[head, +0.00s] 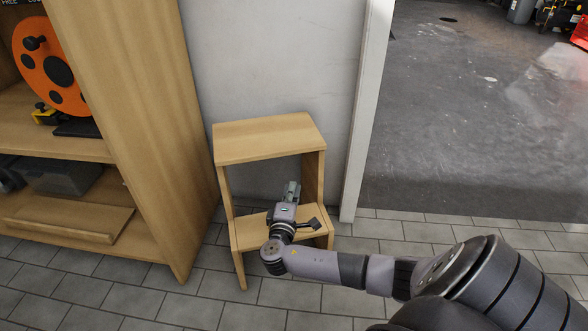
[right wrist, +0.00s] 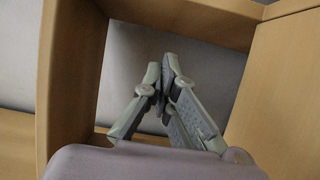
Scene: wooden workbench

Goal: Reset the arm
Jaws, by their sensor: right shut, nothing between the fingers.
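My right arm comes in from the lower right in the head view, reaching toward a small wooden step stool. My right gripper (head: 292,188) is over the stool's lower step, in front of the opening under the top step. In the right wrist view the right gripper (right wrist: 166,62) has its fingertips together with nothing between them. Stool wood frames it at the left, top and right there, with a grey wall behind. My left gripper is in neither view.
The wooden step stool (head: 268,135) stands against the grey wall (head: 275,60). A wooden shelf unit (head: 150,130) with an orange reel (head: 50,65) stands at left. A white door post (head: 366,110) is at right, with open grey floor (head: 470,130) beyond. Tiled floor lies in front.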

